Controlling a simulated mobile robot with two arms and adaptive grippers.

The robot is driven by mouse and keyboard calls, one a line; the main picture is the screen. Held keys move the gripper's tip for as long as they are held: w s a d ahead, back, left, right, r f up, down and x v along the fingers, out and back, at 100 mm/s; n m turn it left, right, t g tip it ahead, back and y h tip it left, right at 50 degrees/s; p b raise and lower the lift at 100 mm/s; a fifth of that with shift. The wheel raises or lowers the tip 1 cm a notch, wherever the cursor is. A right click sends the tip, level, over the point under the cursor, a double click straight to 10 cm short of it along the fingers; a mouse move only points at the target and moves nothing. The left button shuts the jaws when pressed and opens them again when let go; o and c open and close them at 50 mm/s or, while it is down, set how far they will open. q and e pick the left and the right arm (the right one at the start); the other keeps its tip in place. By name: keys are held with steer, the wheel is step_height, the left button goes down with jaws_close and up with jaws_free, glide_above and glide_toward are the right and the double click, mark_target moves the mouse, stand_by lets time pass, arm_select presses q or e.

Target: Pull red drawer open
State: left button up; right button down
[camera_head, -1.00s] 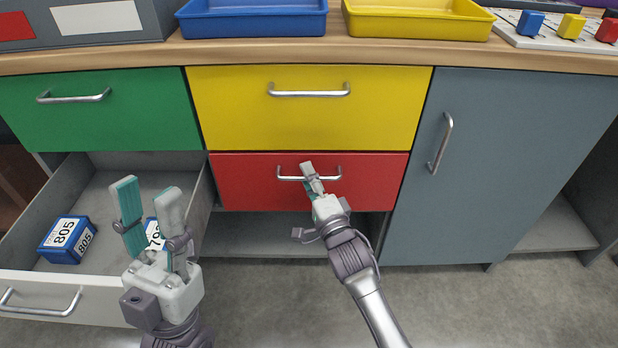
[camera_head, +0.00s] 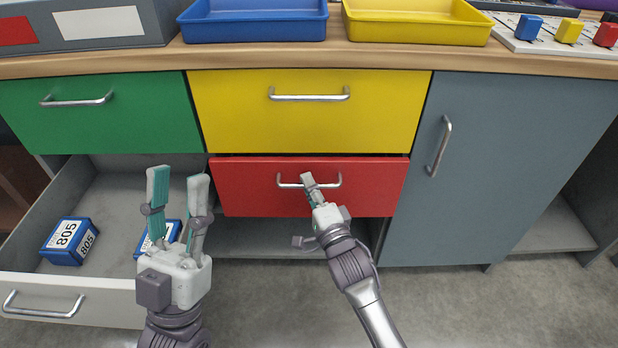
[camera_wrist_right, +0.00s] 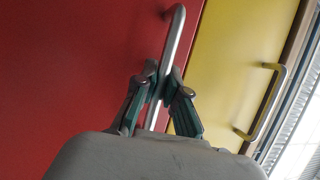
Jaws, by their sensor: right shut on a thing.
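The red drawer (camera_head: 250,190) is below the yellow drawer in the head view, and its front stands slightly forward of the cabinet face. Its metal handle (camera_head: 290,185) is a horizontal bar. My right gripper (camera_head: 309,183) is shut on this handle near the middle. In the right wrist view the fingers (camera_wrist_right: 158,92) close around the handle bar (camera_wrist_right: 174,40), with the red front (camera_wrist_right: 70,70) behind. My left gripper (camera_head: 178,178) is open and empty, in front of the open white drawer at the left.
The open white drawer (camera_head: 100,302) holds blue boxes marked 805 (camera_head: 69,241) and another (camera_head: 152,240) partly hidden by my left gripper. The yellow drawer (camera_head: 310,130), green drawer (camera_head: 90,125) and grey door (camera_head: 500,160) are shut. Trays stand on the wooden counter (camera_head: 370,57).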

arm_select(q)
steer(key=w+f+g+y+p, duration=0.2)
steer(key=w+f+g+p, duration=0.15)
steer(key=f+g, duration=0.4)
steer(key=w+f+g+y+p, duration=0.2)
steer(key=w+f+g+y, duration=0.15)
steer(key=f+g, duration=0.4)
steer(key=s+a+f+n+g+y+p, duration=0.1)
steer(key=s+a+f+g+y+p, duration=0.1)
steer(key=s+a+f+g+p, duration=0.4)
steer(key=shift+s+a+f+g, duration=0.15)
steer(key=shift+s+f+g, duration=1.85)
steer(key=shift+s+f, duration=2.25)
arm_select(e)
steer(key=s, duration=2.8)
steer(key=shift+s, duration=0.15)
arm_select(q)
steer(key=shift+w+f+y, duration=0.15)
steer(key=shift+w+y, duration=0.05)
steer(key=shift+y, duration=0.05)
